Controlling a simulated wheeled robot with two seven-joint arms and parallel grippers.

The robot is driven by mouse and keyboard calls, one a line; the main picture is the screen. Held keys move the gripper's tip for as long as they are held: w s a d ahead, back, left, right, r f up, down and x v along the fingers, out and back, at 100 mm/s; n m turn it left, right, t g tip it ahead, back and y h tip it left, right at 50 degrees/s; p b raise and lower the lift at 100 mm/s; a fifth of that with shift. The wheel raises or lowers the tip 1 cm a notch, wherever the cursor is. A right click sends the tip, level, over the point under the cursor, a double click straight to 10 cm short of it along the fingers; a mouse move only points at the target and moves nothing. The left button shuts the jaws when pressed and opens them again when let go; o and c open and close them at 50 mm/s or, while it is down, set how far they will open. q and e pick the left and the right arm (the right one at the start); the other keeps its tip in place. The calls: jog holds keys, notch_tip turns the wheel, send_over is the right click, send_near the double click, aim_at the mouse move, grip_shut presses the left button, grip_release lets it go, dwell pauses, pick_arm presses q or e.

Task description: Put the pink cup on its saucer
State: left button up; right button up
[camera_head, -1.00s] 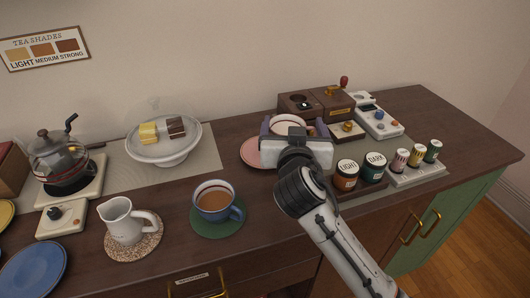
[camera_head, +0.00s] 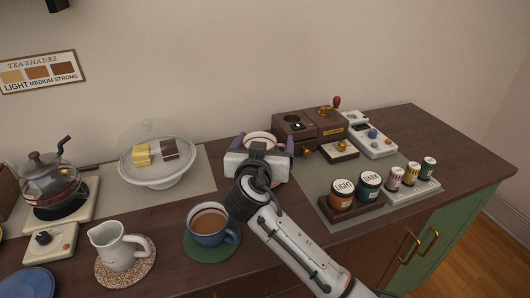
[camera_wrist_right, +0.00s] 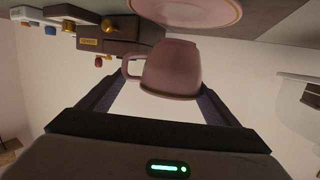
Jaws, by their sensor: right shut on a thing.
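The pink cup (camera_wrist_right: 172,68) is held between the fingers of my right gripper (camera_wrist_right: 160,105). In the head view the cup's rim (camera_head: 261,137) shows just behind my right gripper (camera_head: 258,158), above the counter. The pink saucer (camera_wrist_right: 198,8) shows at the top edge of the wrist view, past the cup's base, with a visible gap between them. My left gripper is not in view.
A blue cup of tea (camera_head: 210,224) on a green coaster stands left of my right arm. A domed cake stand (camera_head: 158,172) is farther left. A wooden grinder box (camera_head: 310,130) and the LIGHT and DARK jars (camera_head: 342,194) are to the right. A cream jug (camera_head: 117,247) stands front left.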

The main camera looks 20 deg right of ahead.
jog(key=shift+f, duration=1.5)
jog(key=shift+f, duration=0.1)
jog(key=o, duration=1.1)
jog(key=b+v, duration=0.1)
jog(key=v, duration=1.1)
jog(key=shift+d, duration=0.1)
